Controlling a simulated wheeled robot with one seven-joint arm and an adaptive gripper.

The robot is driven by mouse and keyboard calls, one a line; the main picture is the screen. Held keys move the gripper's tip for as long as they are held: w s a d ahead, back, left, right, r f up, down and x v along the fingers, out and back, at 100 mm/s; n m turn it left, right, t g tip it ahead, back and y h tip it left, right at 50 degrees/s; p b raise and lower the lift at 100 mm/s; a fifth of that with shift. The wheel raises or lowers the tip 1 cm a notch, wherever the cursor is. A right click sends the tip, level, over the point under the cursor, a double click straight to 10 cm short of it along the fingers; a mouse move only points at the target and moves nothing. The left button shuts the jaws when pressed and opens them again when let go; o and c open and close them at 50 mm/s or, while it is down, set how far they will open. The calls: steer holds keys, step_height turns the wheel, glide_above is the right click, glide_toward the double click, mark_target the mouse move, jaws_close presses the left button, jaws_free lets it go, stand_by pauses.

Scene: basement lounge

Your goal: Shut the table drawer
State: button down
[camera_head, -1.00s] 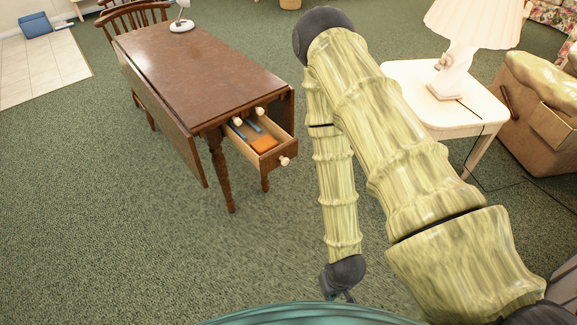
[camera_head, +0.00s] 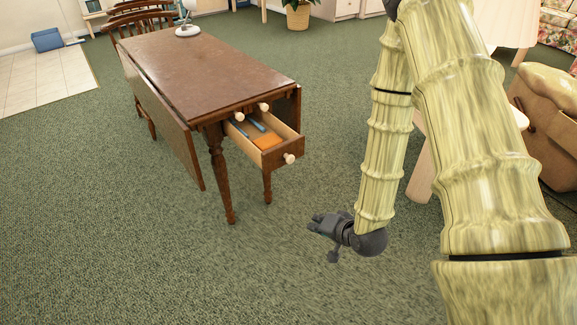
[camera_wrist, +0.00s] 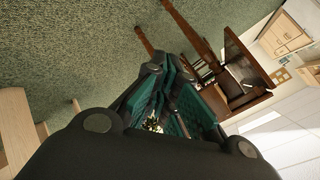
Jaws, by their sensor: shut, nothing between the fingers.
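The brown wooden table (camera_head: 205,68) stands left of centre in the head view. Its drawer (camera_head: 275,150) is pulled out from the near end and holds an orange item (camera_head: 267,141) and blue items (camera_head: 248,127). A pale round knob (camera_head: 289,158) sits on the drawer front. My gripper (camera_head: 316,223) is shut and empty, in front of the drawer, lower and to its right, apart from it. In the wrist view the shut fingers (camera_wrist: 155,75) point toward the tilted-looking table (camera_wrist: 235,70), and partly hide it.
A white lamp (camera_head: 187,20) stands at the table's far end, with a wooden chair (camera_head: 142,20) behind. A white side table (camera_head: 422,175) is partly hidden behind my arm. A tan armchair (camera_head: 548,125) is at right. Green carpet between gripper and table is clear.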

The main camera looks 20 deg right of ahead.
steer(key=w+d+r+m+t+y+b, duration=0.2)
steer(key=w+r+m+t+b, duration=0.15)
steer(key=w+b, duration=0.35)
steer(key=m+t+y+b, duration=0.1)
steer(key=m+t+b, duration=0.1)
steer(key=t+b, duration=0.25)
glide_toward(283, 147)
steer(key=shift+g, duration=0.4)
steer(key=b+x, duration=0.4)
steer(key=x, duration=0.1)
steer(key=shift+w+r, duration=0.15)
steer(key=shift+w, duration=0.15)
steer(key=shift+b+x, duration=0.3)
steer(key=shift+x, duration=0.5)
steer(key=shift+r, duration=0.2)
